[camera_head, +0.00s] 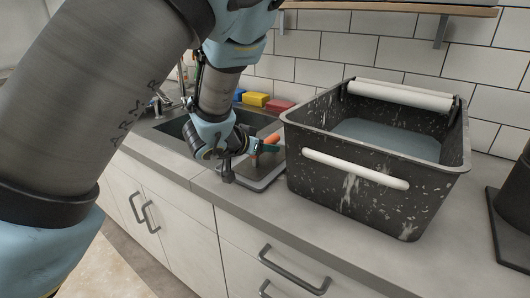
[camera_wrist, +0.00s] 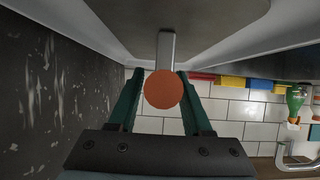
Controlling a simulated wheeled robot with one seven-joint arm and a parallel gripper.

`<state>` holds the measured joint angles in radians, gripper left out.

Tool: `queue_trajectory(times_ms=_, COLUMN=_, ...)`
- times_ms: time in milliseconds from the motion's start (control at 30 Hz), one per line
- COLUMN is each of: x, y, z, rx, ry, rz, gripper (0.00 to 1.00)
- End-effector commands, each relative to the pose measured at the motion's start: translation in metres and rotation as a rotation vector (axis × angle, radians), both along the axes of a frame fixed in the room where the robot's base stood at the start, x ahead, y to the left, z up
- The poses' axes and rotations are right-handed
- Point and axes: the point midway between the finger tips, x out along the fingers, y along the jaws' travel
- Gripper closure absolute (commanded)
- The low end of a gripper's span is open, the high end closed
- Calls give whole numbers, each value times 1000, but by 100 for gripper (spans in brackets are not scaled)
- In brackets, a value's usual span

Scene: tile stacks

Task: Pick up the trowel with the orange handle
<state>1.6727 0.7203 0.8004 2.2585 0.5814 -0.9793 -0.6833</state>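The trowel's orange handle (camera_head: 273,138) shows beside my gripper (camera_head: 262,149), low over the counter by the sink. In the wrist view, the round end of the orange handle (camera_wrist: 162,88) lies between the two green fingers of my gripper (camera_wrist: 161,98). Little or no gap shows on either side, and I cannot tell whether the fingers press on it. A grey shank (camera_wrist: 166,48) runs from the handle toward a flat grey plate (camera_wrist: 190,14). My gripper and arm hide part of the trowel in the head view.
A large speckled dark tub (camera_head: 330,190) with white handles stands close to the right of my gripper. Yellow (camera_head: 255,99) and red (camera_head: 279,105) blocks lie behind, near the tiled wall (camera_head: 380,50). The sink (camera_head: 175,128) is to the left.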

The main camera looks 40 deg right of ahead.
Motion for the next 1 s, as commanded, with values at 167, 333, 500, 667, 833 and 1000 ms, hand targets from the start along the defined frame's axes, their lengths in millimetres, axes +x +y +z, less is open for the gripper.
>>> queue_trajectory(times_ms=167, x=0, y=0, z=0, rx=0, ry=0, rz=0, gripper=72)
queue_trajectory(times_ms=333, x=0, y=0, z=0, rx=0, ry=0, rz=0, gripper=91)
queue_trajectory(times_ms=500, x=0, y=0, z=0, rx=0, ry=0, rz=0, gripper=100)
queue_trajectory(times_ms=667, x=0, y=0, z=0, rx=0, ry=0, rz=0, gripper=100)
queue_trajectory(times_ms=833, x=0, y=0, z=1, rx=-1, ry=0, rz=0, gripper=100)
queue_trajectory(times_ms=1000, x=0, y=0, z=1, rx=-1, ry=0, rz=0, gripper=100)
